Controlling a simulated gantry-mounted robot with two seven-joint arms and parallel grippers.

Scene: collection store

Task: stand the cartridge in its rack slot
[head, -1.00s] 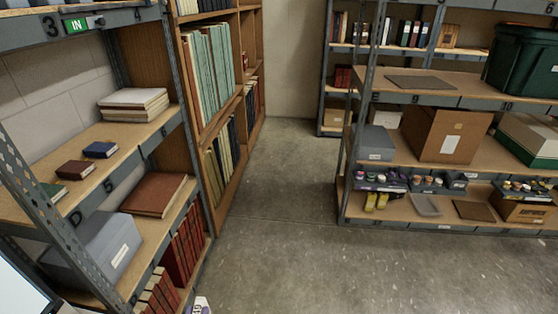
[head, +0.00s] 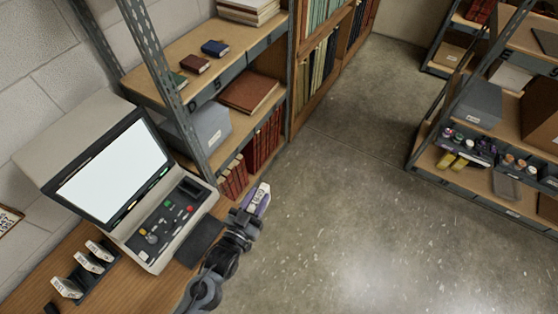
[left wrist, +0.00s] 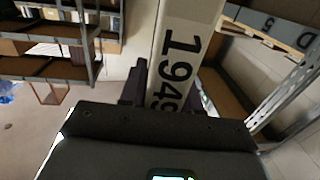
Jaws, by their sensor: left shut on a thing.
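The cartridge (head: 261,199) is a narrow white-faced box with dark edges. It sticks out beyond the fingers of my left gripper (head: 251,211), which is shut on it over the floor, right of the desk. In the left wrist view the cartridge (left wrist: 186,48) shows a white label with large dark digits starting "194", between the dark fingers. A dark rack (head: 101,281) lies on the desk at the lower left of the head view. Several white-labelled cartridges (head: 90,262) stand in it in a row. Its free slots are too small to tell. My right gripper is out of view.
A reader machine (head: 160,225) with a bright screen (head: 116,177) and control panel stands on the wooden desk (head: 50,262), between the rack and my left gripper. A metal shelf (head: 172,60) with books and boxes rises behind.

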